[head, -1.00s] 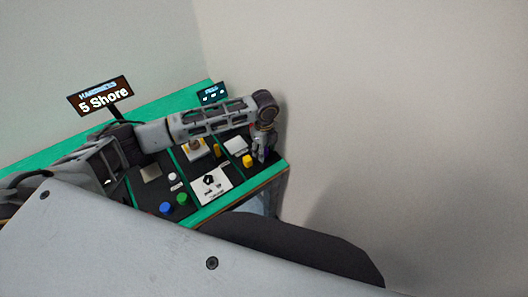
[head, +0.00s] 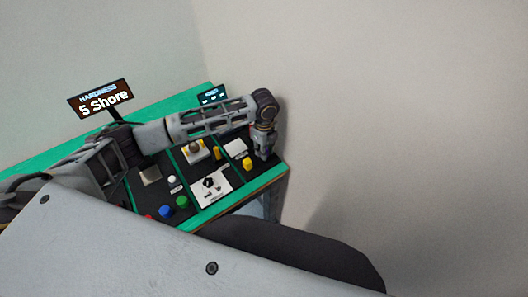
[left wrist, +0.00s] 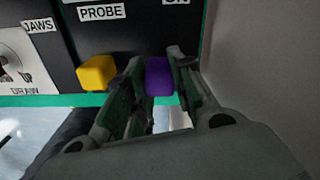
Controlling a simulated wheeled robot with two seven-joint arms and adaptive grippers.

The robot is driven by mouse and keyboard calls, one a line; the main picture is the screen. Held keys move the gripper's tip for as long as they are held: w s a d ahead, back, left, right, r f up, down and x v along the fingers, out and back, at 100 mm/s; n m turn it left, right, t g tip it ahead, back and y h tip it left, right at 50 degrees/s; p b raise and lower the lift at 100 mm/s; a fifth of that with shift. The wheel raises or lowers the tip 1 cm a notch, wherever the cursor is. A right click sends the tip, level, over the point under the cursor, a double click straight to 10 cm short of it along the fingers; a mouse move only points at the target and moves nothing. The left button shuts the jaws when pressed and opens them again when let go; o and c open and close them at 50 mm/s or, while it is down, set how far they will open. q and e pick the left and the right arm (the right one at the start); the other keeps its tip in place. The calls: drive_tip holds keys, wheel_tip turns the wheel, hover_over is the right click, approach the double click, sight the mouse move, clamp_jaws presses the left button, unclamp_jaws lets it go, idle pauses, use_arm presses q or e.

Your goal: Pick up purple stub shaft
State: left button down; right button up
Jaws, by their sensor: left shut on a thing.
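The purple stub shaft (left wrist: 160,77) shows in the left wrist view between the two fingers of my left gripper (left wrist: 158,80). The fingers are shut on it. It sits over the panel's dark right-hand section near the front edge; whether it still touches the panel I cannot tell. In the head view my left gripper (head: 264,152) points down at the panel's right end, and the shaft is hidden there. My right gripper is not in view.
A yellow block (left wrist: 97,73) stands just left of the gripper. The control panel has a green rim (head: 240,188), blue (head: 167,209) and green (head: 182,202) buttons, and a "5 Shore" sign (head: 103,101). A bare wall (head: 400,120) rises close on the right.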

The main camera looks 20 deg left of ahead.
use_arm(q)
wheel_tip(320, 180, up, 9)
drive_tip(key=shift+f, duration=0.15)
idle(0.4)
drive_tip(key=shift+w+a, duration=0.1)
